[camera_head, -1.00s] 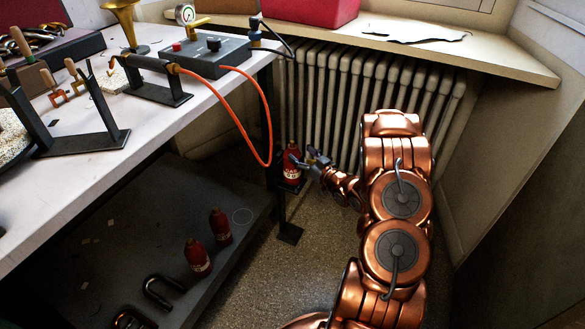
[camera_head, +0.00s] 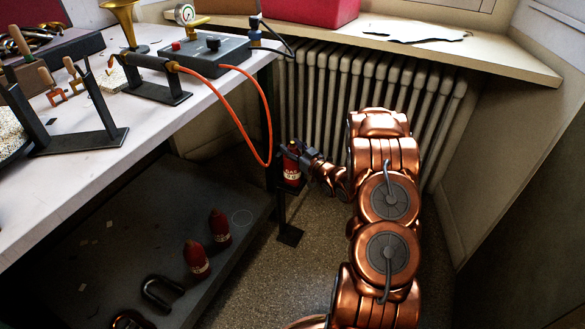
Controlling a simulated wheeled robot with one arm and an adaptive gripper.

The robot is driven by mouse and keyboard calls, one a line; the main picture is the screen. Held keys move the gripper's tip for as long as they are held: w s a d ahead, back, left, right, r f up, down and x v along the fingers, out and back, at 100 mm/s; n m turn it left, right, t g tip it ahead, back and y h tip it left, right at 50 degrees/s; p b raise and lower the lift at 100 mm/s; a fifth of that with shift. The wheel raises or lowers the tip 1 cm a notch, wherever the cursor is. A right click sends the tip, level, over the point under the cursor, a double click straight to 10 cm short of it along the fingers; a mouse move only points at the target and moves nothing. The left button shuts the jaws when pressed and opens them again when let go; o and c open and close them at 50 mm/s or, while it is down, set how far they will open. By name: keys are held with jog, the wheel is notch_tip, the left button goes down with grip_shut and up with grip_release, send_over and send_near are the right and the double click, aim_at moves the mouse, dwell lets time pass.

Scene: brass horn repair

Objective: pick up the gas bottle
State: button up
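A red gas bottle (camera_head: 291,175) with a pale label is upright beside the table leg, in front of the radiator. My gripper (camera_head: 296,152) is at the bottle's upper part, reaching in from the right. Its dark fingers overlap the bottle's top and hide part of it. I cannot tell whether the fingers are closed on it or only around it. Two similar red bottles, a nearer one (camera_head: 196,260) and a farther one (camera_head: 219,226), stand on the dark lower shelf (camera_head: 130,215).
An orange hose (camera_head: 262,110) hangs from the workbench (camera_head: 75,150) in a loop just left of my gripper. The table leg (camera_head: 281,205) stands close to the bottle. The radiator (camera_head: 330,90) is behind. Black U-shaped shackles (camera_head: 160,293) lie on the shelf.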

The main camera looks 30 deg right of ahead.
grip_shut()
dwell(0.5)
